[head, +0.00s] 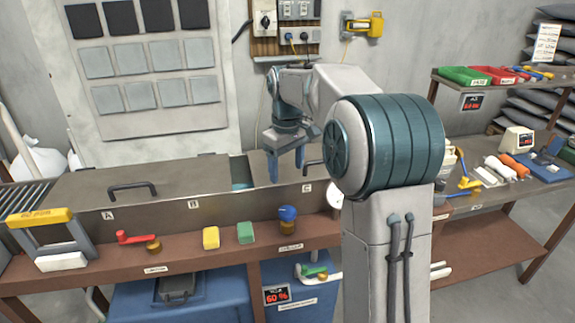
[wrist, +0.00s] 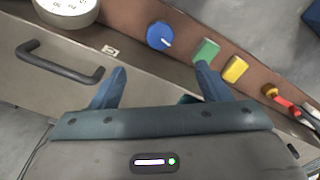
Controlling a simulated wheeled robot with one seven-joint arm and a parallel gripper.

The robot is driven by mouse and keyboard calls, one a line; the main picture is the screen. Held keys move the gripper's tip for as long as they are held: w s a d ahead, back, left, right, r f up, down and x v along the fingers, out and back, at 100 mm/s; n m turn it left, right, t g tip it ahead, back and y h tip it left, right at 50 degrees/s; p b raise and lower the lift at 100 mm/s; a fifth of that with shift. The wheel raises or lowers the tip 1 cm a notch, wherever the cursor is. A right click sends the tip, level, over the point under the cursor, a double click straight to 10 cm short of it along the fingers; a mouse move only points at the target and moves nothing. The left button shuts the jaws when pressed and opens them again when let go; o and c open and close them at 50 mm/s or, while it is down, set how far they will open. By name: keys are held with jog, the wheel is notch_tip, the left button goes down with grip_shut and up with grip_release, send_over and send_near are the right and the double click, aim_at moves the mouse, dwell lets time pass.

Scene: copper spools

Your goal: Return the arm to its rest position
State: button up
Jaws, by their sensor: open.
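My gripper (head: 287,165) hangs with its blue fingers pointing down over the metal covers near the C label, in front of the grey wall. In the wrist view my gripper (wrist: 160,85) shows its two blue fingers spread apart with nothing between them. Below it in the head view is the long metal-topped bench (head: 150,190) with lids A, B and C. The lid handle (head: 130,188) at the left stands clear of my gripper. A second handle (wrist: 60,64) shows left of the fingers in the wrist view. My arm is bent and reaches forward over the bench.
On the front ledge are a yellow block (head: 211,238), a green block (head: 245,232), a blue knob (head: 287,214) and a red-handled valve (head: 137,237). A yellow-topped frame (head: 40,217) stands at the left. A side table with trays (head: 465,76) is at the right.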

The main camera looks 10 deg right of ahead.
jog(key=shift+r, duration=0.1)
jog(key=s+f+m+t, duration=0.1)
jog(key=s+f+m, duration=0.1)
jog(key=s, duration=1.2)
jog(key=s+f+m+t, duration=0.2)
jog(key=s+f+m, duration=0.1)
jog(key=s, duration=1.1)
jog(key=shift+f+m, duration=0.2)
jog(key=shift+m, duration=0.5)
